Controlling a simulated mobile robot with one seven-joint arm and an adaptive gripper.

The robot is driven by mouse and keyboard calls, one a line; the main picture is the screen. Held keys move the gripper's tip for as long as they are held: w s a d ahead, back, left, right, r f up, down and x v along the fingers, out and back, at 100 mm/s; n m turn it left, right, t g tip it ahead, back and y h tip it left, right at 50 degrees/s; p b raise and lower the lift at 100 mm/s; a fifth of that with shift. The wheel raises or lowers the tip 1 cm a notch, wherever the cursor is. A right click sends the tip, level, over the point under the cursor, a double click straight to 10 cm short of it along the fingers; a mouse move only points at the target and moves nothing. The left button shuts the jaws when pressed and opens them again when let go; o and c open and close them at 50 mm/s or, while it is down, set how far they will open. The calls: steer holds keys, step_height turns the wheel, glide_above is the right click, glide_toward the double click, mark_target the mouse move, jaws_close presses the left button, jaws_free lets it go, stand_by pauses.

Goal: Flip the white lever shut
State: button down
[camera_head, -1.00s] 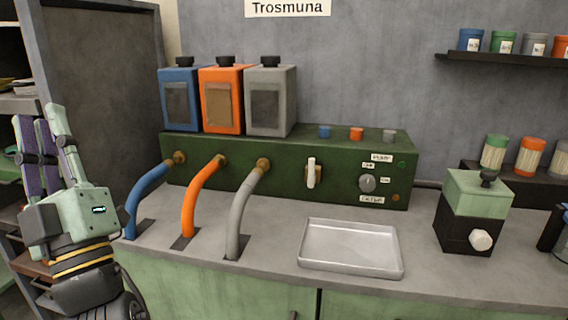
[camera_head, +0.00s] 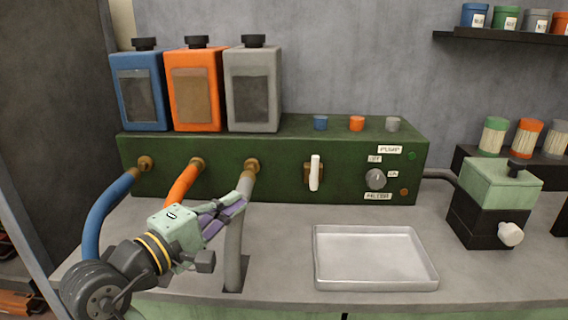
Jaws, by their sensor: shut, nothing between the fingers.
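The white lever (camera_head: 315,172) stands upright on a brass fitting on the front of the green machine (camera_head: 270,187), right of the grey hose's port. My gripper (camera_head: 240,200) is at lower left of the lever, in front of the grey hose (camera_head: 233,250), with its fingers pointing right and slightly up. The fingers are shut and empty. They are apart from the lever, with a gap between. Whether they touch the grey hose, I cannot tell.
Blue (camera_head: 105,210) and orange (camera_head: 182,182) hoses run left of the grey one. A metal tray (camera_head: 375,258) lies on the counter below the lever. A knob (camera_head: 375,179) is to the lever's right. A green and black box (camera_head: 490,205) stands at the right.

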mark_target(314, 168)
steer(key=shift+d+f, duration=0.25)
steer(key=shift+s, duration=0.1)
steer(key=p+x, duration=0.3)
steer(key=x, duration=1.7)
steer(key=shift+d, duration=0.25)
steer(key=shift+s+g+p, duration=0.15)
steer(key=shift+g+p, duration=0.15)
steer(key=shift+p, duration=0.05)
steer(key=shift+m, duration=0.3)
steer(key=shift+d, duration=0.1)
